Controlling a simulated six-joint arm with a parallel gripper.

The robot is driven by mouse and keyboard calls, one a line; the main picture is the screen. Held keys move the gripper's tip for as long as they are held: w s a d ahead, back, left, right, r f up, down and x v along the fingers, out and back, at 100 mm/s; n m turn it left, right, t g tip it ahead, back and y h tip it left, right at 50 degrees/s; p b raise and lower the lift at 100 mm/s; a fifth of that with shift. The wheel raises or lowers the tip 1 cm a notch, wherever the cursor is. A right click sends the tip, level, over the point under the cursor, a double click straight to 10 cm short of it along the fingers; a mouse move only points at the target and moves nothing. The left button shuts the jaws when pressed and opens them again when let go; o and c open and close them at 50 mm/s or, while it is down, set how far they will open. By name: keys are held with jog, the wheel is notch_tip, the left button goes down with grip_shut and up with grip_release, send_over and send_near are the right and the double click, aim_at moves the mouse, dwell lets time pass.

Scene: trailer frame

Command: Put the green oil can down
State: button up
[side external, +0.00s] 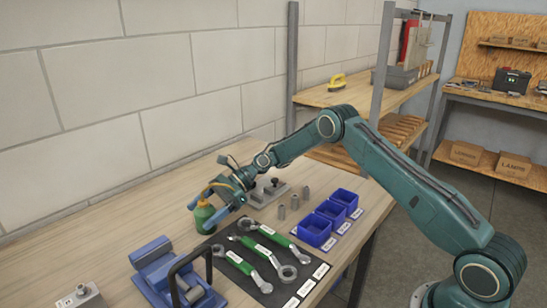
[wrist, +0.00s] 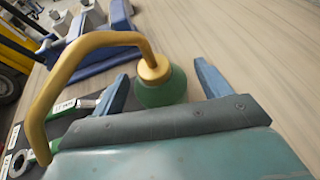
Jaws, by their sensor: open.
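The green oil can (side external: 205,222) stands on the wooden table, beside the dark tool mat's upper left corner. In the wrist view the can (wrist: 160,92) has a round green body, a brass cap and a curved brass spout that arches to the left. My gripper (side external: 213,205) is at the can, its blue fingers spread. In the wrist view the gripper (wrist: 165,88) has one finger on each side of the can, with a clear gap at the right finger. The gap at the left finger is small, and I cannot tell whether it touches. The can's base is partly hidden.
A dark mat (side external: 240,237) holds several green-handled wrenches. A blue vise (side external: 155,260) stands at the front left, and blue bins (side external: 316,230) line the right edge. A grey metal block (side external: 268,193) sits behind the mat.

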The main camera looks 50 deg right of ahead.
jog(key=shift+r, duration=0.1)
jog(key=c, duration=1.4)
jog(key=shift+r, duration=0.1)
notch_tip(320, 180, up, 20)
jog(key=shift+a+f, duration=0.1)
jog(key=shift+f, duration=0.05)
